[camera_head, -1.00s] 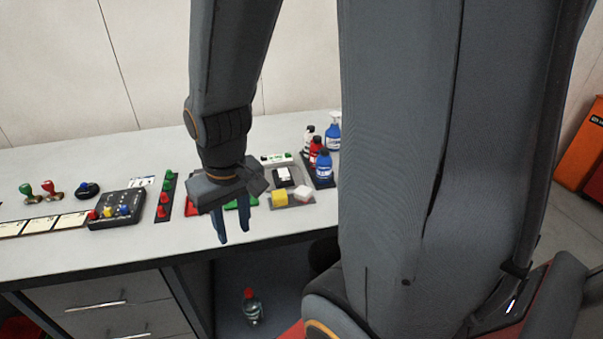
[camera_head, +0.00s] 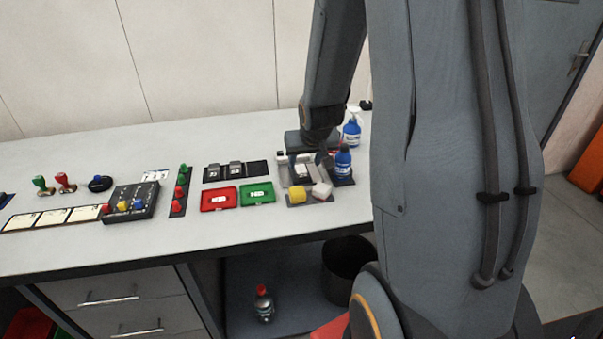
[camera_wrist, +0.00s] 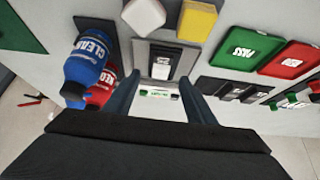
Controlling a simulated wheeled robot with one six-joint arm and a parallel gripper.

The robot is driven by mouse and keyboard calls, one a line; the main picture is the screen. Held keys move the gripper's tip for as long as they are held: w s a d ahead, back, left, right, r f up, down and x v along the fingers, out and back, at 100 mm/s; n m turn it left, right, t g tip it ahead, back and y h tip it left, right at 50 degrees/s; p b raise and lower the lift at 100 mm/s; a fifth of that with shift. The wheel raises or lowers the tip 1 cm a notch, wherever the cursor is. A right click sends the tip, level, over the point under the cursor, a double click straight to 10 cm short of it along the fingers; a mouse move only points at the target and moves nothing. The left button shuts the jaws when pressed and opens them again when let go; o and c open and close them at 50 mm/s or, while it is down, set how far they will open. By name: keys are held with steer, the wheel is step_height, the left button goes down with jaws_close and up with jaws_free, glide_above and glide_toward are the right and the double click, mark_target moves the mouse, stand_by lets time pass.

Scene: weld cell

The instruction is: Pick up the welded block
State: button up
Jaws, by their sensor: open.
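A dark block with a white label (camera_head: 303,171) sits on a grey plate behind the yellow and white cubes; I cannot tell for sure that it is the welded block. In the wrist view the dark labelled block (camera_wrist: 161,66) lies just beyond my fingertips, roughly between their lines. My gripper (camera_head: 307,160) is over the right part of the bench, close to this block, and partly covers it. In the wrist view my gripper (camera_wrist: 158,80) has its two fingers apart with nothing held. Two similar dark labelled blocks (camera_head: 224,171) stand in a black rack to the left.
A blue CLEAN bottle (camera_wrist: 88,62) and a red bottle (camera_wrist: 103,90) stand close beside my finger. A yellow cube (camera_head: 297,194) and a white cube (camera_head: 322,190) sit in front. Red (camera_head: 219,198) and green (camera_head: 257,194) trays lie left. A blue spray bottle (camera_head: 352,130) stands behind.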

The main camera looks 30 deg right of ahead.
mark_target(301, 171)
steer(key=shift+p+x, duration=0.75)
steer(key=shift+x, duration=1.85)
steer(key=shift+s+a+f, duration=0.1)
steer(key=shift+a+f, duration=0.05)
jaws_close()
